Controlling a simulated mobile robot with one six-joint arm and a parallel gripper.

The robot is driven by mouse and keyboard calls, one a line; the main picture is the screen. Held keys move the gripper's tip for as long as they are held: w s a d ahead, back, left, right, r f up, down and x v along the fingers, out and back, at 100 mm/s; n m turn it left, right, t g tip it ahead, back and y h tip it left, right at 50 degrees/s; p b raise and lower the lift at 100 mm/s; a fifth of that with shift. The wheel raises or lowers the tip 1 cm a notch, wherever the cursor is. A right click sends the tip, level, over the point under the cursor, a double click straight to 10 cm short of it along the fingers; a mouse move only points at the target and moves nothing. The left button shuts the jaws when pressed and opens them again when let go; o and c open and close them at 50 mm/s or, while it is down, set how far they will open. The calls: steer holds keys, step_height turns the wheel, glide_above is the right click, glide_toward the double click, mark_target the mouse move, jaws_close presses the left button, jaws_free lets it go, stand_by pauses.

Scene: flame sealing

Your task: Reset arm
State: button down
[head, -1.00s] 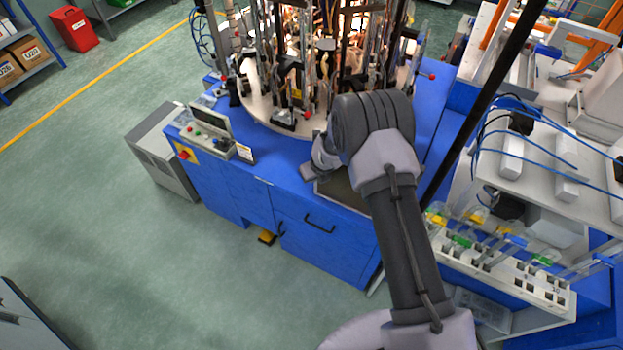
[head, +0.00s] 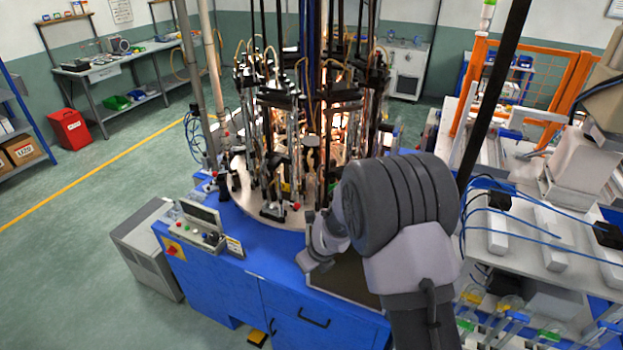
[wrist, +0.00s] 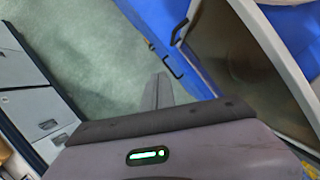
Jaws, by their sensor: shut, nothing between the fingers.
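My gripper (wrist: 159,88) is shut and empty. In the wrist view its dark fingers lie together over green floor, just left of the blue cabinet front with its black handle. In the head view my arm reaches up from the bottom right and bends at a large grey joint. The wrist end hangs over the front of the blue machine (head: 215,280), beside a dark recessed tray (head: 345,277). The fingertips cannot be made out in that view.
The round carousel with lit burners (head: 300,150) stands just beyond my arm. A control panel (head: 200,228) is on the machine's left corner. A white bench with blue cables (head: 545,245) stands close on the right. Green floor (head: 80,270) is clear at left.

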steer(key=s+d+r+n+t+b, duration=0.1)
steer(key=s+d+r+n+b, duration=0.3)
steer(key=s+n+b, duration=0.45)
steer(key=s+d+r+n+t+b, duration=0.1)
steer(key=s+d+r+n+b, duration=0.3)
steer(key=s+n+b, duration=0.4)
steer(key=s+d+f+n+b, duration=0.1)
steer(key=s+f+n+b, duration=0.1)
steer(key=s, duration=0.5)
steer(key=s+d+f+n+b, duration=0.2)
steer(key=s+f+n+b, duration=0.1)
steer(key=s+n+b, duration=0.2)
steer(key=s, duration=0.2)
steer(key=shift+s, duration=0.4)
steer(key=shift+d+b, duration=0.1)
steer(key=shift+b, duration=0.2)
